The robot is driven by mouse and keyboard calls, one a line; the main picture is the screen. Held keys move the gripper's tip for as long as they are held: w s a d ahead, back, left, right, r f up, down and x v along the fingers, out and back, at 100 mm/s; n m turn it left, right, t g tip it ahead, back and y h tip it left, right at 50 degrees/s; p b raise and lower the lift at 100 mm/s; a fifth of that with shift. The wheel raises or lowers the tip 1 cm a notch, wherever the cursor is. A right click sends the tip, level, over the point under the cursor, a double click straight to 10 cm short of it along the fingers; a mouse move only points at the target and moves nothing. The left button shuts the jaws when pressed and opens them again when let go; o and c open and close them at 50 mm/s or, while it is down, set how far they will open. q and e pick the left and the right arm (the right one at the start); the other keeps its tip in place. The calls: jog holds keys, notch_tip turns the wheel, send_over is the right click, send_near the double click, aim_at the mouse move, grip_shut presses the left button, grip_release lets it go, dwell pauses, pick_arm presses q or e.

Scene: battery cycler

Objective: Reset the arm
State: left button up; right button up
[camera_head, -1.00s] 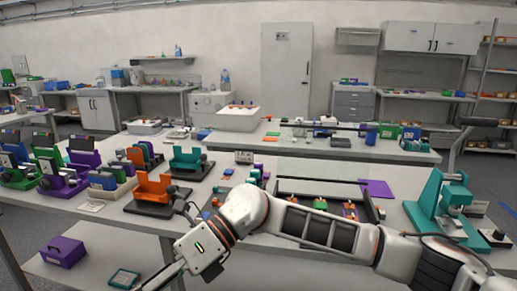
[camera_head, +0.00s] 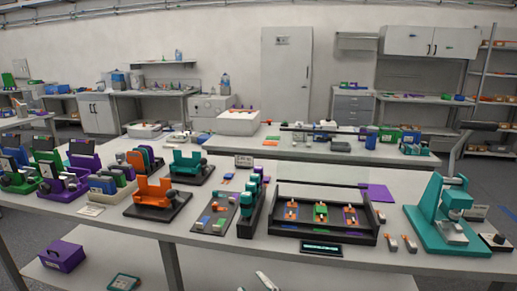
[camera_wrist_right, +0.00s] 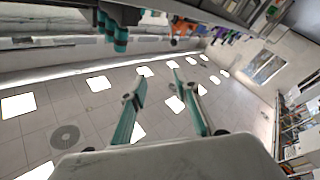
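Only a small white part of my right gripper (camera_head: 266,281) shows at the bottom edge of the head view, low in front of the bench. In the right wrist view, the two teal fingers of the right gripper (camera_wrist_right: 160,85) stand apart with nothing between them. My left gripper is in neither view.
The front bench (camera_head: 345,262) holds a black tray (camera_head: 283,231) with small parts, a teal press (camera_head: 440,222), an orange holder (camera_head: 153,190) and a teal holder (camera_head: 190,163). A purple box (camera_head: 62,254) sits on the lower shelf.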

jog(key=s+d+f+m+g+h, duration=0.2)
jog(key=s+d+f, duration=0.4)
jog(key=f, duration=0.3)
jog(key=s+d+f+m+g+h, duration=0.2)
jog(key=s+d+f+m+h, duration=0.2)
jog(key=f, duration=0.5)
jog(key=s+d+f+m+g+h, duration=0.1)
jog(key=s+d+f+m+h, duration=0.2)
jog(key=s+d+f, duration=0.5)
jog(key=d+f, duration=0.1)
jog(key=d, duration=0.1)
jog(key=shift+d+g, duration=0.3)
jog(key=shift+g, duration=0.1)
